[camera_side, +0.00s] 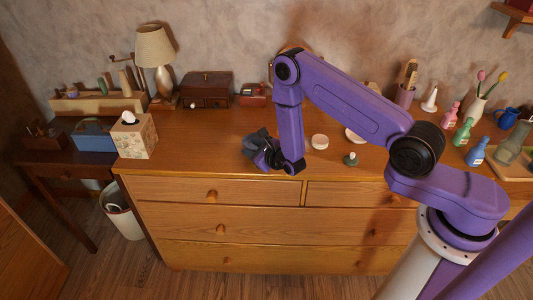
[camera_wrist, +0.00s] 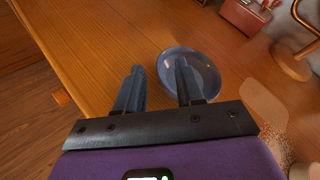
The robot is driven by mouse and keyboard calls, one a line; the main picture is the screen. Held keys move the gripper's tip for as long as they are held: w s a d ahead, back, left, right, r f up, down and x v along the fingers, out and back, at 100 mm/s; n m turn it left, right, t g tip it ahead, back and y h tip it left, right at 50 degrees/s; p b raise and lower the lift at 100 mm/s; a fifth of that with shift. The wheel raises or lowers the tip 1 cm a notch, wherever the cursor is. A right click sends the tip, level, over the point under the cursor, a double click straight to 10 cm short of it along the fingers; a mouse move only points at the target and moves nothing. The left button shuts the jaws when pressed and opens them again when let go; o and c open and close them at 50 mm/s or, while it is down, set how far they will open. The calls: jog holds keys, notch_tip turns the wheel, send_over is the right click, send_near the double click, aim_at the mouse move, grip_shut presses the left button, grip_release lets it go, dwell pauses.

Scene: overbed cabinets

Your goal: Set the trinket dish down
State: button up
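The trinket dish (camera_wrist: 205,72) is a round, shallow, glossy blue-grey dish in the wrist view. It appears to be at the wooden dresser top, though any small gap beneath it cannot be judged. My gripper (camera_wrist: 159,65) has its two dark fingers apart. The right finger overlaps the inside of the dish and the left finger is outside its left rim, with the rim between them. I see clear space between the fingers, and no firm contact shows. In the side view my gripper (camera_side: 256,150) is low near the dresser's front edge, and the dish cannot be told apart from it.
The dresser top (camera_side: 205,140) is clear left of my gripper. A tissue box (camera_side: 134,136) stands at its left end.

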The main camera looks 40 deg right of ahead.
jog(key=v, duration=0.9)
jog(key=shift+w+a, duration=0.1)
jog(key=shift+w, duration=0.05)
jog(key=s+a+r+n+g+y, duration=0.1)
jog(key=a+r+n+g+y, duration=0.15)
jog(key=a+n, duration=0.45)
jog(key=s+a+r+n+g+y, duration=0.2)
jog(key=r+n+g, duration=0.2)
jog(key=n, duration=0.6)
jog(key=s+a+r+n+g, duration=0.1)
jog(key=s+r+n+g, duration=0.25)
jog(key=s+n, duration=0.6)
jog(key=s+d+r+n+g+h, duration=0.1)
jog(key=s+d+r+n+g, duration=0.1)
jog(key=s+d+r+n, duration=0.3)
jog(key=s+d+r+n+g+h, duration=0.1)
jog(key=s+d+r+n, duration=0.3)
jog(key=s+n, duration=0.9)
jog(key=shift+s+d+r+g+h, duration=0.4)
jog(key=shift+s+d+h, duration=0.2)
jog(key=shift+s, duration=0.65)
